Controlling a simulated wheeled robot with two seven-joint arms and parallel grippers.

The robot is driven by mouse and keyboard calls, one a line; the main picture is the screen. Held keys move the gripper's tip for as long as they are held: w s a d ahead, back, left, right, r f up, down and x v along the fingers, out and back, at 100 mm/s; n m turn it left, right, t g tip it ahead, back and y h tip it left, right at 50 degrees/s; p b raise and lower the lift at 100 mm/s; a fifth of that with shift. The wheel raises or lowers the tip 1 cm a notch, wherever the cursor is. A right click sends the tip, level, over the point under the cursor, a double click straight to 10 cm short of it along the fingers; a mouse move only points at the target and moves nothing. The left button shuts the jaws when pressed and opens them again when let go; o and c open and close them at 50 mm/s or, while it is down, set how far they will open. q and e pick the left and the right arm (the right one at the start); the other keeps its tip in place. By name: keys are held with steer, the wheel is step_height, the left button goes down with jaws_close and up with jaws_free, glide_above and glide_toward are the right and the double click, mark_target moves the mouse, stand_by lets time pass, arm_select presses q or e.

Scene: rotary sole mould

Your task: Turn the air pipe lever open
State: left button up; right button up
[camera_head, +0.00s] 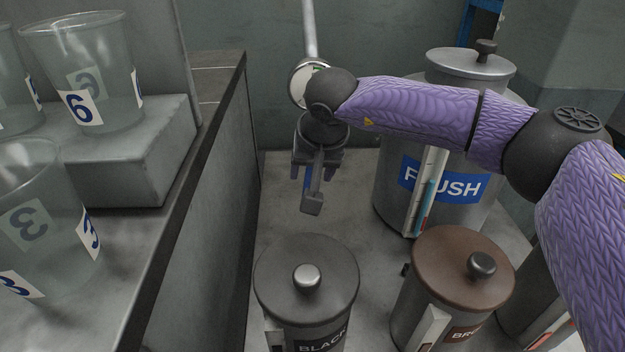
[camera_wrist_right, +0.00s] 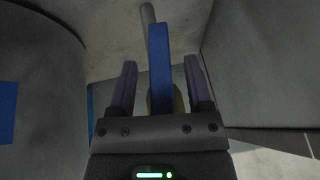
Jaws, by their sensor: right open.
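The air pipe lever shows as a blue bar (camera_wrist_right: 160,70) in the right wrist view, standing between my two dark fingers with a gap on each side. In the head view only a small blue strip of the lever (camera_head: 306,192) shows beside my right gripper (camera_head: 314,190). The right gripper is open, points downward and hides most of the lever. A grey pipe (camera_head: 310,32) comes down from the top to a round gauge (camera_head: 302,82), partly covered by my wrist. My left gripper is not in view.
A lidded black pot (camera_head: 306,275), a brown pot (camera_head: 465,270) and a large flush tank (camera_head: 468,65) stand to the front and right. A grey bench (camera_head: 150,290) with clear numbered cups (camera_head: 85,75) is on the left. Some bare floor (camera_head: 275,205) shows around the gripper.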

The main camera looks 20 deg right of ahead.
steer(key=shift+f, duration=0.1)
jaws_close()
stand_by(0.5)
stand_by(0.3)
stand_by(0.6)
